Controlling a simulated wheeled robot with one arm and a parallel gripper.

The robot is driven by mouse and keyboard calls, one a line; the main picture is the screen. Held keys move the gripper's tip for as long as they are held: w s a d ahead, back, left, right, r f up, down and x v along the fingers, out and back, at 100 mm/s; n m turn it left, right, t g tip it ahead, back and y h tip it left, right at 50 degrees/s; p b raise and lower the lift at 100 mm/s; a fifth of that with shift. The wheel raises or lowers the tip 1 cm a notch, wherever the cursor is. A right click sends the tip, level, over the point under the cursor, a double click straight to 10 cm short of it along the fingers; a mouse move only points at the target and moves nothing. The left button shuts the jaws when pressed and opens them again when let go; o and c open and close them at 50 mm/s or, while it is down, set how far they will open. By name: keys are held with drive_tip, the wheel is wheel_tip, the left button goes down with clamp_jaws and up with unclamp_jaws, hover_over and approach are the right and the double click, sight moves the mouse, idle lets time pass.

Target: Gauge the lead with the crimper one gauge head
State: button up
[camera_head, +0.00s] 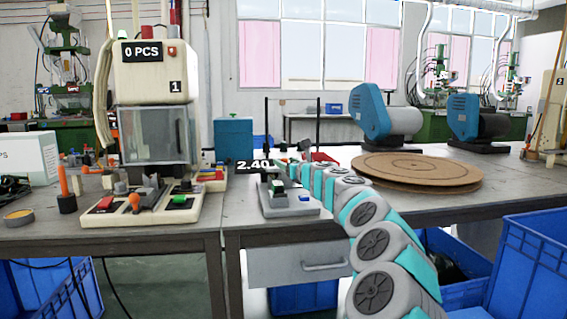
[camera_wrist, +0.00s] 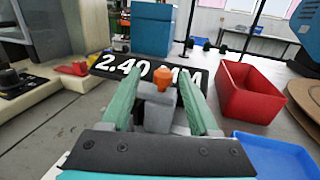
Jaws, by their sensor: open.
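The crimper one machine (camera_head: 155,75), cream with a "1" label and a "0 PCS" display, stands on the left bench. A small gauge with a grey base (camera_head: 292,207) stands on the bench to its right. Its black display reads 2.40 MM in the wrist view (camera_wrist: 115,66). My gripper (camera_wrist: 161,80) is open, with one green finger on each side of a grey block (camera_wrist: 158,110) topped by an orange knob (camera_wrist: 172,78). I cannot tell whether the fingers touch the block. In the head view my arm hides part of the gauge. I cannot make out a lead.
A red bin (camera_wrist: 248,92) and a blue tray (camera_wrist: 275,158) lie right of my gripper. A round brown board (camera_head: 415,170) and a blue-hooded machine (camera_head: 380,110) stand farther right. A teal box (camera_head: 233,139) is behind the gauge. Blue crates (camera_head: 535,255) stand below the bench.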

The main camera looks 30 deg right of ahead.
drive_tip(key=shift+s, duration=0.95)
